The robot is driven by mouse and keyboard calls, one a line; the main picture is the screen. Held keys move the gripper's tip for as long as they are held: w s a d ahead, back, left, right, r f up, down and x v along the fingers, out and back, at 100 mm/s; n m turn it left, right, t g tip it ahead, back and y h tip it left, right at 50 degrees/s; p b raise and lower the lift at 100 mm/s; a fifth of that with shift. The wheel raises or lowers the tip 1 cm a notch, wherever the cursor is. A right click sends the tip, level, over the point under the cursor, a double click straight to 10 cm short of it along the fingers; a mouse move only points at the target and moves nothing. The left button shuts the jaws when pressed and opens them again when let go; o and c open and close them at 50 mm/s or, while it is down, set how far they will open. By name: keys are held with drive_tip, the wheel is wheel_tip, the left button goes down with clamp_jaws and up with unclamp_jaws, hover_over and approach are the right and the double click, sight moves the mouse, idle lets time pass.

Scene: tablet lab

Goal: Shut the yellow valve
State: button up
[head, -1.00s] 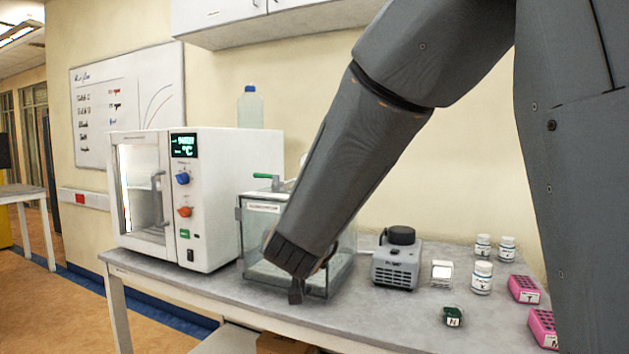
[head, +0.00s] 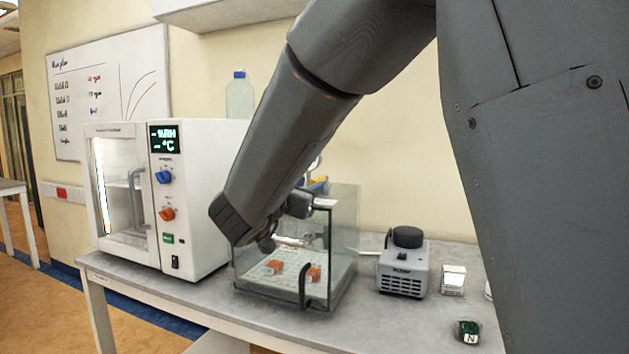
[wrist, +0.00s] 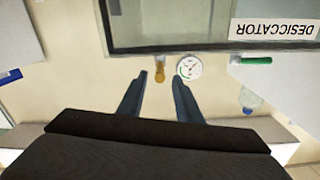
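The yellow valve (wrist: 160,71) shows in the wrist view as a small amber handle, end on, at the edge of the desiccator (wrist: 180,47). A round white gauge is just to its right. My gripper (wrist: 159,79) is open, its two fingers pointing at the valve with the valve between their tips in the picture. I cannot tell whether they touch it. In the head view my arm covers part of the glass desiccator (head: 342,270). A bit of yellow (head: 317,187) shows behind the arm; the gripper's fingers are not clear there.
A green handle (wrist: 250,60) lies to the right in the wrist view. Orange pieces (head: 275,267) sit inside the desiccator. A white oven (head: 215,190) stands to its left and a grey device (head: 403,265) to its right. A green box (head: 467,331) is at the front right.

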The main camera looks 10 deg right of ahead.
sight(316, 181)
drive_tip(key=shift+p+x, duration=0.4)
drive_tip(key=shift+x, duration=2.4)
clamp_jaws()
